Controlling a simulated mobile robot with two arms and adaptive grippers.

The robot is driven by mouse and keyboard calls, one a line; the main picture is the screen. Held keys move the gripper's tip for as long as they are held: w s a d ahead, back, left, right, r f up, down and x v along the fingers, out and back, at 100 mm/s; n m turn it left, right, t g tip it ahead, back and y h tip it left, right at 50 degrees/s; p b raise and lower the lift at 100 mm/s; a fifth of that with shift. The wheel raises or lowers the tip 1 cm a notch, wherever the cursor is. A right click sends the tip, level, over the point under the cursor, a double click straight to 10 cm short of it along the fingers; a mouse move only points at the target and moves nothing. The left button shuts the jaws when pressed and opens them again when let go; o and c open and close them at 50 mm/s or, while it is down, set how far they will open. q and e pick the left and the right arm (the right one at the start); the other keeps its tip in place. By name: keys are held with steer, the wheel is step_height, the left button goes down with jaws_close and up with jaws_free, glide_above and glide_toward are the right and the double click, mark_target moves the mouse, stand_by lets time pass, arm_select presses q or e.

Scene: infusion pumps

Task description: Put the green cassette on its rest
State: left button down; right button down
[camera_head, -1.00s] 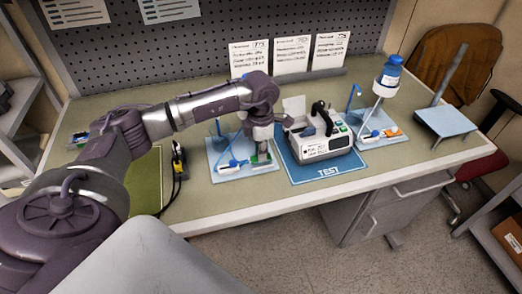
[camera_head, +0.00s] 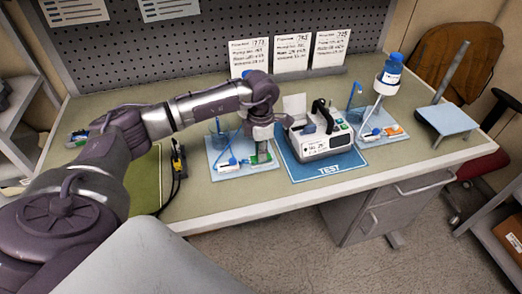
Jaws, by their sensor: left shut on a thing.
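The green cassette (camera_head: 261,158) is at the right part of the left light-blue tray (camera_head: 218,174). My left gripper (camera_head: 260,150) points down from above and is shut on the cassette. The gripper hides the cassette's upper part. I cannot tell whether the cassette touches its rest or hangs just above it. A white piece with blue tubing (camera_head: 229,167) lies on the tray to the left of the cassette. My right gripper is not in view.
A white pump (camera_head: 322,138) with a black handle stands on the blue TEST mat (camera_head: 330,170), close right of my gripper. A yellow-and-black item (camera_head: 178,162) lies left, beside a green mat (camera_head: 146,180).

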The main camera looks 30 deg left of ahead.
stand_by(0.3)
arm_select(q)
steer(key=c, duration=0.6)
jaws_free()
steer(key=shift+f, duration=0.1)
steer(key=shift+r+p, duration=2.1)
steer(key=shift+r, duration=1.45)
